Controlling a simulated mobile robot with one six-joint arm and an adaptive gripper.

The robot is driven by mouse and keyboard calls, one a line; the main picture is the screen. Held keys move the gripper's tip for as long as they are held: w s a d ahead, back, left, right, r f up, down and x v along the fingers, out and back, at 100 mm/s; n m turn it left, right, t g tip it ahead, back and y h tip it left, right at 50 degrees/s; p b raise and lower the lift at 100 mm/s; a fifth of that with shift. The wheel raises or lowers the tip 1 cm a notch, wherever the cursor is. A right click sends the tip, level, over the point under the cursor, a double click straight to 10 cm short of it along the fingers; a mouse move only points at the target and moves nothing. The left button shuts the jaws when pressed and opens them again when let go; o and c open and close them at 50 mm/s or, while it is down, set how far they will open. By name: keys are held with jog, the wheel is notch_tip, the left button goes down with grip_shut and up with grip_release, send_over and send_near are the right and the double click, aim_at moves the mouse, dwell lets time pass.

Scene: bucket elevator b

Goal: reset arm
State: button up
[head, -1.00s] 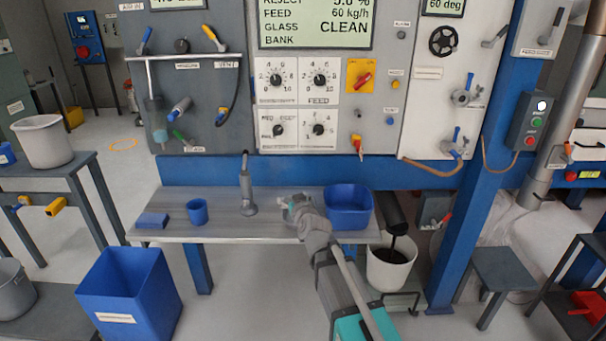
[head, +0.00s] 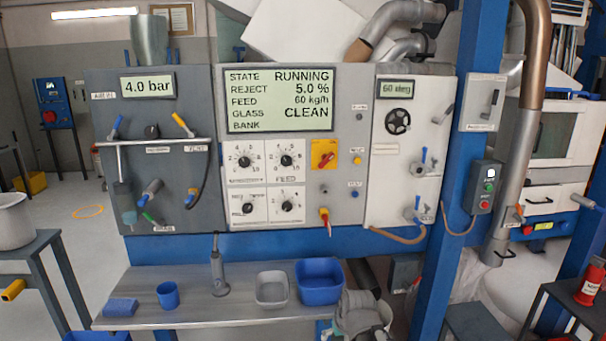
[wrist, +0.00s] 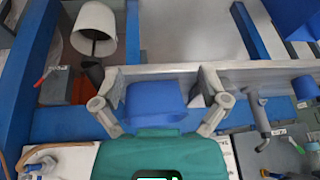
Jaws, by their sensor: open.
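My gripper (head: 358,312) shows at the lower middle right of the head view, by the right end of the bench, just right of and in front of the blue tub (head: 320,290). In the wrist view my gripper (wrist: 161,80) has its two fingers spread wide, with nothing held between them. A blue tub (wrist: 155,103) shows behind the gap between the fingers, apart from them as far as I can tell. Most of my arm is below the head view's edge.
The bench (head: 190,312) carries a blue block (head: 120,307), a blue cup (head: 167,295), a grey upright tool (head: 218,270) and a grey tub (head: 272,289). A blue post (head: 432,250) stands right of my gripper.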

jog(key=s+d+r+m+g+h+p, duration=0.1)
jog(key=s+d+m+g+p, duration=0.1)
jog(key=s+d, duration=0.5)
jog(key=shift+s+d+r+g+h, duration=0.15)
jog(key=shift+s+d+g+h, duration=0.2)
jog(key=shift+s+g, duration=0.6)
jog(key=shift+a, duration=0.1)
dwell(6.2)
